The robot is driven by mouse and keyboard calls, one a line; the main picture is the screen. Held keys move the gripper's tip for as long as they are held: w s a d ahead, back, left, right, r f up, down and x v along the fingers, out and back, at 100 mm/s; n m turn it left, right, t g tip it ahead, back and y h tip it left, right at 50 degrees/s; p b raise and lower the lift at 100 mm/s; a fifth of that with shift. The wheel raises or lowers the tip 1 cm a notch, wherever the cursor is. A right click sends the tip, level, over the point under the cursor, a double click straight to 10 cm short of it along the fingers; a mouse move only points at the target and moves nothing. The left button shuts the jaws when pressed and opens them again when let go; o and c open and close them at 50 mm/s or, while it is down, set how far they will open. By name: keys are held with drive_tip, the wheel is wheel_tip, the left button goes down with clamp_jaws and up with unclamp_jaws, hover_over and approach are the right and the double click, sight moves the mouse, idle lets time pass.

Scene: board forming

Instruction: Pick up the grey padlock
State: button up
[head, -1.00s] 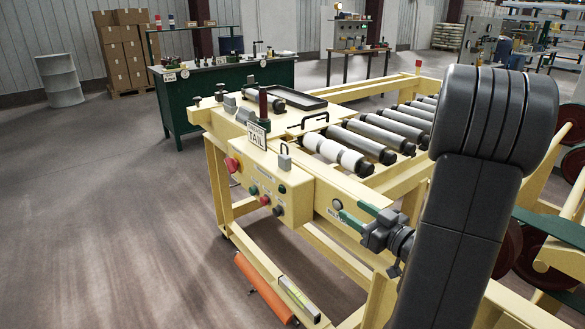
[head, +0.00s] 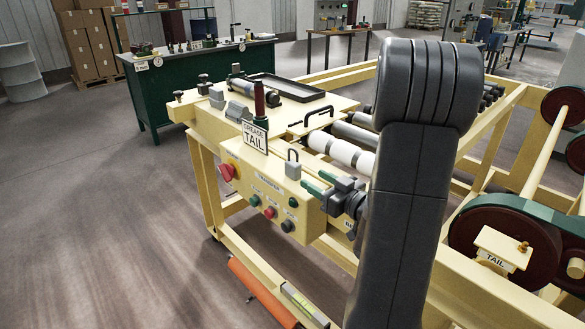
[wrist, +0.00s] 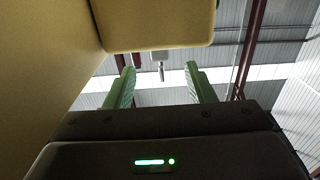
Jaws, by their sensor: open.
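The grey padlock (head: 293,170) stands upright on the top edge of the cream control box (head: 240,180), its shackle up. My gripper (head: 317,183) has two green fingers that point left toward the padlock, open, a little to its right and slightly lower in the head view. Nothing is seen between the fingers there. In the wrist view my gripper (wrist: 162,80) also shows spread fingers. A small grey shape at the box edge, beyond and between the fingertips, looks like the padlock (wrist: 160,62). I cannot tell the exact gap.
A "GREASE TAIL" sign (head: 255,137) and a dark red stick (head: 259,100) stand left of the padlock. Buttons cover the box front. White rollers (head: 340,150) and a black tray (head: 290,87) lie behind.

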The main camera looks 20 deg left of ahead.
sight(299, 168)
drive_tip(key=x, duration=0.3)
drive_tip(key=shift+a, duration=0.15)
drive_tip(key=shift+r+p+x, duration=0.2)
drive_tip(key=shift+p+x, duration=0.05)
drive_tip(key=shift+x, duration=1.15)
drive_tip(key=shift+r+p+x, duration=0.15)
drive_tip(key=shift+p+x, duration=0.1)
drive_tip(key=shift+x, duration=1.15)
drive_tip(key=shift+c, duration=0.4)
clamp_jaws()
